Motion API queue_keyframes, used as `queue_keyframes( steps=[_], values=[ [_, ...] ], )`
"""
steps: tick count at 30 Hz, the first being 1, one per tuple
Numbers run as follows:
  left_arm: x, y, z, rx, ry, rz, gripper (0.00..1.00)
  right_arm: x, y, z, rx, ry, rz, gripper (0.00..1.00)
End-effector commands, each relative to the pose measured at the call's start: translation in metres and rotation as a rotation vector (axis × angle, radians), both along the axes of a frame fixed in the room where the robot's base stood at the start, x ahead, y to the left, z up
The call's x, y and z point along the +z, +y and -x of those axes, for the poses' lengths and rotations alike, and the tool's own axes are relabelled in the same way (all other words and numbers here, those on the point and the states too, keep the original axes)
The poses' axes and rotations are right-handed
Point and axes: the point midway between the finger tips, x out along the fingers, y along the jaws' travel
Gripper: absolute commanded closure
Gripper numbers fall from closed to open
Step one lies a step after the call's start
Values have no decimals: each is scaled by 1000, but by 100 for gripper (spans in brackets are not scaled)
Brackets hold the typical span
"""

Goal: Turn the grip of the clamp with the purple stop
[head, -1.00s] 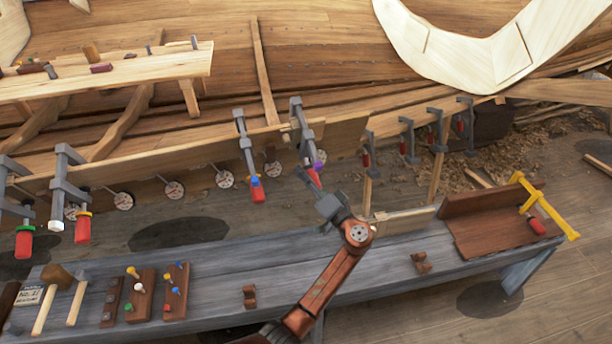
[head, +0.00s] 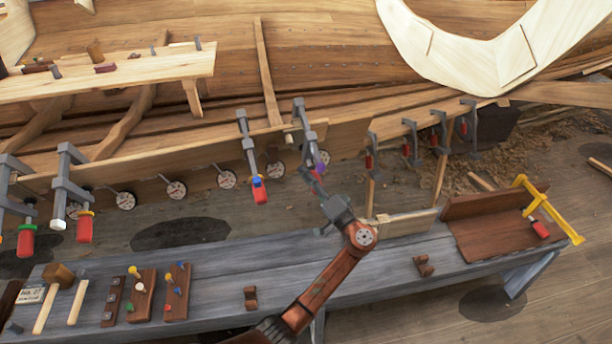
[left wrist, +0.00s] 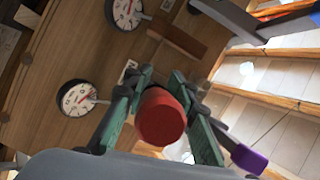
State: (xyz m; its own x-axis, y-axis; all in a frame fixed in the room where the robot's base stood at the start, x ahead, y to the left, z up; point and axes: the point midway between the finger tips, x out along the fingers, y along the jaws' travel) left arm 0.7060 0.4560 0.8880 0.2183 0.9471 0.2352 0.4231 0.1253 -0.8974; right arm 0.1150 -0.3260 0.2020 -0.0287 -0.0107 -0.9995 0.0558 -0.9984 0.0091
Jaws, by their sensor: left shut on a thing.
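The clamp with the purple stop (head: 320,168) hangs on the plank's edge, its grey bar (head: 303,122) standing above the stop. My left gripper (head: 316,186) is at the clamp's lower end and mostly hides the grip in the head view. In the left wrist view the red grip (left wrist: 161,118) sits between the two green-padded fingers of my left gripper (left wrist: 166,104), which is shut on it. The purple stop (left wrist: 248,158) also shows there, to the right of the grip. My right gripper is in neither view.
A clamp with a blue stop (head: 257,182) hangs close to the left; several more hang along the hull. Round dials (head: 227,179) sit below the plank. The grey bench (head: 215,262) below holds mallets, peg boards and a yellow clamp (head: 547,210).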

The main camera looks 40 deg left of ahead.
Motion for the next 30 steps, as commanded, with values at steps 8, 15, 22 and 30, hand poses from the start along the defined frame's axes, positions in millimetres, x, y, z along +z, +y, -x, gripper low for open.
queue_keyframes(
  steps=[8,15,22,30],
  values=[
    [-2,-1,0,-1,2,2,65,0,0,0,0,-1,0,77],
    [-1,0,0,-1,1,2,56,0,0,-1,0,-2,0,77],
    [-1,-4,1,-2,0,2,56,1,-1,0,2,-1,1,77],
    [-13,-47,10,-3,1,3,56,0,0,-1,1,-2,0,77]
  ],
)
